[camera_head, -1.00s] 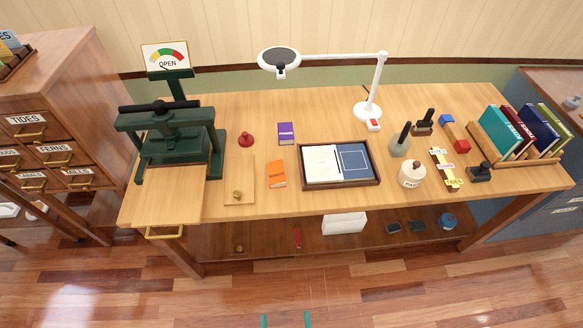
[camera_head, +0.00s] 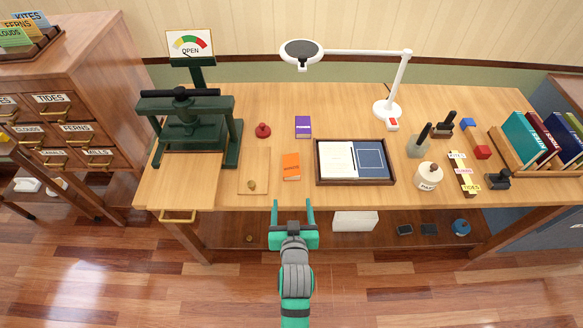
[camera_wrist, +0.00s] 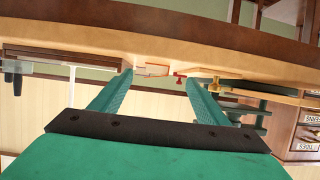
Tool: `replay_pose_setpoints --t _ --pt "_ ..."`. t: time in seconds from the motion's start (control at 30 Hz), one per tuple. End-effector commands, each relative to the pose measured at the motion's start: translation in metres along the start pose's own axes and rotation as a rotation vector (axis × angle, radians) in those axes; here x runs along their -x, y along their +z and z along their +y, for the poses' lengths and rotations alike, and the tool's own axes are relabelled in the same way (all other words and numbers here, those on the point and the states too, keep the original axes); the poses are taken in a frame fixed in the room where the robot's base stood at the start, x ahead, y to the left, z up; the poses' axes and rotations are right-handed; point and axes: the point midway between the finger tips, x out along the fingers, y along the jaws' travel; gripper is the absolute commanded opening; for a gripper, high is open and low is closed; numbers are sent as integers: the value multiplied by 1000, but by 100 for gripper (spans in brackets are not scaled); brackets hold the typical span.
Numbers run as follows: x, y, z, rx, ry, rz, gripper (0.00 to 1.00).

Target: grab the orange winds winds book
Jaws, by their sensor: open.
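The orange book (camera_head: 291,166) lies flat on the wooden table, between the small board with a brass knob and the dark tray. My green gripper (camera_head: 292,206) is open and empty at the table's front edge, on the near side of the orange book. In the wrist view the open fingers of my gripper (camera_wrist: 158,85) point toward the table edge. A small orange-edged shape (camera_wrist: 153,69) shows between the fingertips there, seen edge-on; it looks like the orange book, and its cover cannot be read.
A purple book (camera_head: 303,126) and a red knob (camera_head: 263,130) lie behind. The dark tray (camera_head: 356,184) with white and blue pages is to the right, under a white lamp (camera_head: 390,105). A green press (camera_head: 188,120) stands left. Floor in front is clear.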

Motion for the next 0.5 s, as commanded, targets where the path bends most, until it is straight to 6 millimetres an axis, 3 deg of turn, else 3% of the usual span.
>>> replay_pose_setpoints --t 0.03,0.2,0.5 --pt "-10 -12 0 2 -3 2 69" --pt "-28 -30 0 5 -12 -14 69" --pt "-63 -35 0 7 -14 -18 69"
